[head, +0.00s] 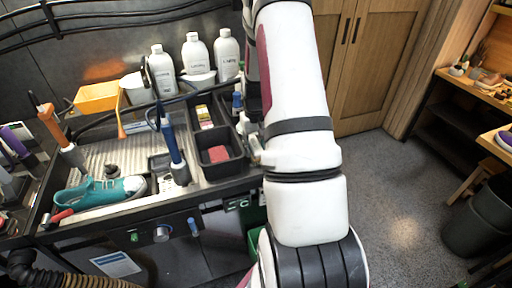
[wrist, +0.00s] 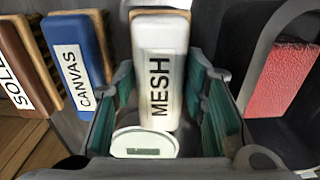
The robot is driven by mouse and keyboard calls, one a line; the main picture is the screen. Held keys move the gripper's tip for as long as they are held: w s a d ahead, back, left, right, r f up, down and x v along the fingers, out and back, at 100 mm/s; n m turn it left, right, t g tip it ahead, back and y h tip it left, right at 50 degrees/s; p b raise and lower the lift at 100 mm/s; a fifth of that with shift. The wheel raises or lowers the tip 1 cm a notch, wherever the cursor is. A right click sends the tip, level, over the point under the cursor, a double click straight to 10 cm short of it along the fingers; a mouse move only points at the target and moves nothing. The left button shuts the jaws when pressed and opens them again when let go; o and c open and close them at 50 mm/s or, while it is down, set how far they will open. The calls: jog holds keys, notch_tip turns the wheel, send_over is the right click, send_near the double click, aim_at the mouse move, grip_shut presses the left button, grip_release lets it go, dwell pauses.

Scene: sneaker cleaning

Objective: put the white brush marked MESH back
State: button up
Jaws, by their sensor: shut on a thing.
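The white brush marked MESH (wrist: 160,62) is in the middle of the wrist view, its label facing the camera and a tan edge at its top. My gripper (wrist: 161,88) is shut on it, with teal-padded fingers at its left and right sides. The blue brush marked CANVAS (wrist: 80,62) and a brown brush with a partly cut-off label (wrist: 22,66) stand in a row to its left. I cannot tell whether the MESH brush touches a holder below. In the head view my arm hides most of the gripper and the brush.
A red block (wrist: 283,80) lies in a dark tray right of the gripper; the tray (head: 232,170) also shows in the head view. A pale round piece (wrist: 143,143) is below the brush. A teal sneaker (head: 98,192), upright tools and white bottles (head: 196,54) crowd the bench.

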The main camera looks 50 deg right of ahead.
jog(key=shift+f, duration=0.4)
jog(key=shift+f, duration=0.2)
jog(key=o, duration=0.9)
jog(key=shift+o, duration=0.2)
